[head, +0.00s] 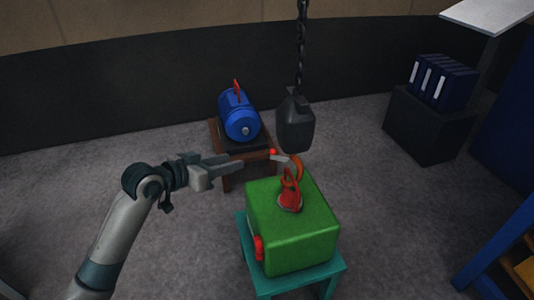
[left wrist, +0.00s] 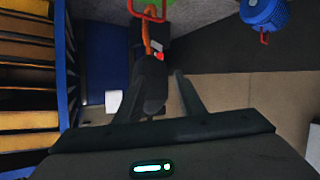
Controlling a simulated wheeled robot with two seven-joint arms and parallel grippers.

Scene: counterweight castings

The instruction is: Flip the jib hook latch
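The orange jib hook (head: 298,169) hangs below a dark grey hook block (head: 296,125) on a chain. Its grey latch (head: 284,160) sticks out to the left and ends in a red tip (head: 273,152). The hook meets the red lifting eye (head: 290,194) on top of the green casting (head: 293,228); whether it passes through is unclear. My left gripper (head: 242,162) is left of the latch tip, apart from it, pointing right. In the left wrist view its fingers (left wrist: 158,72) are spread and empty, with the hook block, orange hook (left wrist: 147,35) and red tip (left wrist: 160,57) beyond. My right gripper is not in view.
The green casting rests on a teal stand (head: 300,281). A blue motor-like casting (head: 239,117) sits on a brown stand behind my left gripper. Blue binders (head: 444,83) stand on a dark box at the right. A blue shelf (head: 497,247) is at the lower right.

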